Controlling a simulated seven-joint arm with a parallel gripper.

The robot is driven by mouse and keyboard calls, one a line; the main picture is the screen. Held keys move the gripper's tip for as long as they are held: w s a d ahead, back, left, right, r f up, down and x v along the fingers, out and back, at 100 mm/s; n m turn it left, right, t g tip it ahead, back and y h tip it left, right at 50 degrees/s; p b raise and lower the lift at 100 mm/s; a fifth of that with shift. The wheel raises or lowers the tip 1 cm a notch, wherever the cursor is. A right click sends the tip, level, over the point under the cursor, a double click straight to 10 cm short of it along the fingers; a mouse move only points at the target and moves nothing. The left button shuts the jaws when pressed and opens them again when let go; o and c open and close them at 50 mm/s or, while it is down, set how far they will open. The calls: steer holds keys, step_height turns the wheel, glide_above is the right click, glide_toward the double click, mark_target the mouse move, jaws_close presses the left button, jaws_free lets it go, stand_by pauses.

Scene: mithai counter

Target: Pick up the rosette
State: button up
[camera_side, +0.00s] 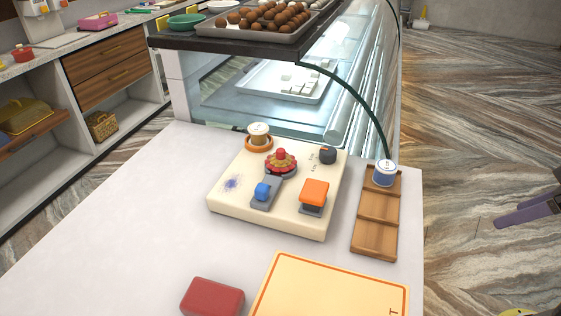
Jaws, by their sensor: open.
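The rosette (281,160) appears to be the red, petalled piece with yellow touches and a raised red centre. It sits on a round grey base near the middle of the cream board (225,197). My gripper (527,211) shows only in part at the right edge as purple-grey finger parts. It is open and far to the right of the rosette, beyond the counter's edge, with nothing seen in it. The rest of my gripper is out of frame.
Around the rosette stand a white-and-orange spool (259,135), a dark knob (328,155), a blue knob (263,191) and an orange switch (314,191). A wooden rack (376,222) with a blue-and-white spool (385,173) stands right. A red block (212,297) lies in front.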

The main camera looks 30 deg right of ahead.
steer(key=o, duration=0.3)
steer(key=shift+o, duration=0.2)
